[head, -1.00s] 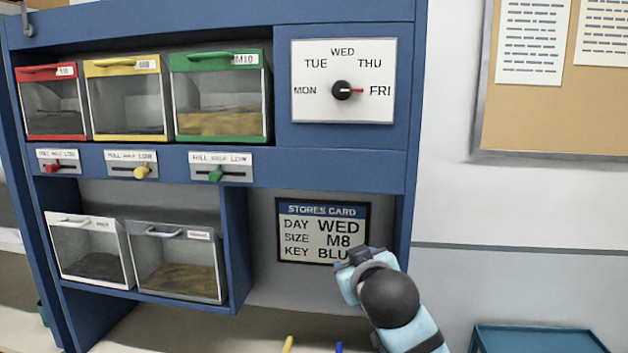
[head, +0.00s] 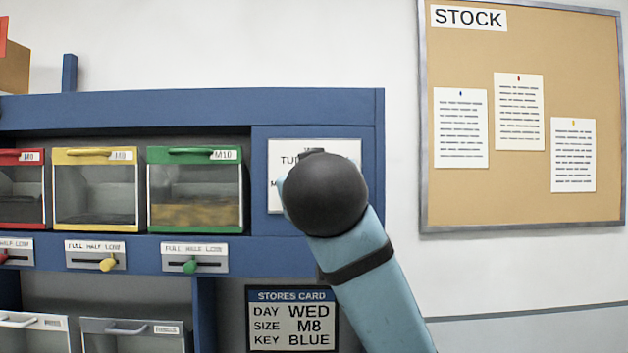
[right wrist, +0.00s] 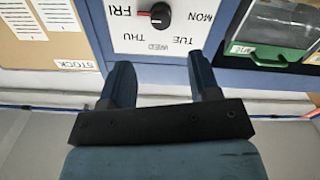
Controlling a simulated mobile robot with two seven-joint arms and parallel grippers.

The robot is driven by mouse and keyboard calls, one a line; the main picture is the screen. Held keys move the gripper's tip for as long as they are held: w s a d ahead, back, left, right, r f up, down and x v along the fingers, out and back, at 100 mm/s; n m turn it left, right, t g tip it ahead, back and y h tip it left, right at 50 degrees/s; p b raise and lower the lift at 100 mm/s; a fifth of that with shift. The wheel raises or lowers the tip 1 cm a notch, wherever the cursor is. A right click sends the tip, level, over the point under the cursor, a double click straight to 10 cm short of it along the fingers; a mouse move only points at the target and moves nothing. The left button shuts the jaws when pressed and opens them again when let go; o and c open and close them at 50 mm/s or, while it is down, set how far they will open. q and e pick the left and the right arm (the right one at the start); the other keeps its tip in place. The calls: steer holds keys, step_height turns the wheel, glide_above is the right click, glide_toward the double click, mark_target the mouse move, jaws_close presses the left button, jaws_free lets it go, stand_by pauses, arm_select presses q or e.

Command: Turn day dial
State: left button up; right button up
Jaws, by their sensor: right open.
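The day dial's white panel (head: 315,150) is on the upper right of the blue cabinet in the head view, mostly hidden behind my right arm. The right wrist view shows it upside down, with the black dial knob (right wrist: 160,14) at the top and its red pointer toward FRI. My right gripper (right wrist: 160,60) is open, with nothing between its fingers. It is in front of the panel, and the knob appears just beyond the gap between the fingertips, apart from them. The stores card (head: 292,320) reads DAY WED, SIZE M8, KEY BLUE. My left gripper is not in view.
Red, yellow and green bins (head: 195,190) stand left of the dial, with sliders (head: 190,265) below them. White and grey bins (head: 130,337) are lower. A STOCK cork board (head: 520,50) hangs on the wall to the right.

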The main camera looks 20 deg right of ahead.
arm_select(q)
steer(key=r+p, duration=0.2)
steer(key=p, duration=0.1)
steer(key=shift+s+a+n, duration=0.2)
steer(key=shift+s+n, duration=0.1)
arm_select(e)
steer(key=x, duration=1)
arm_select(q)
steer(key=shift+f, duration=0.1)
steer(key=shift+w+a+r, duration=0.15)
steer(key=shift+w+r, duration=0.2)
arm_select(e)
steer(key=shift+a, duration=0.1)
steer(key=c, duration=0.9)
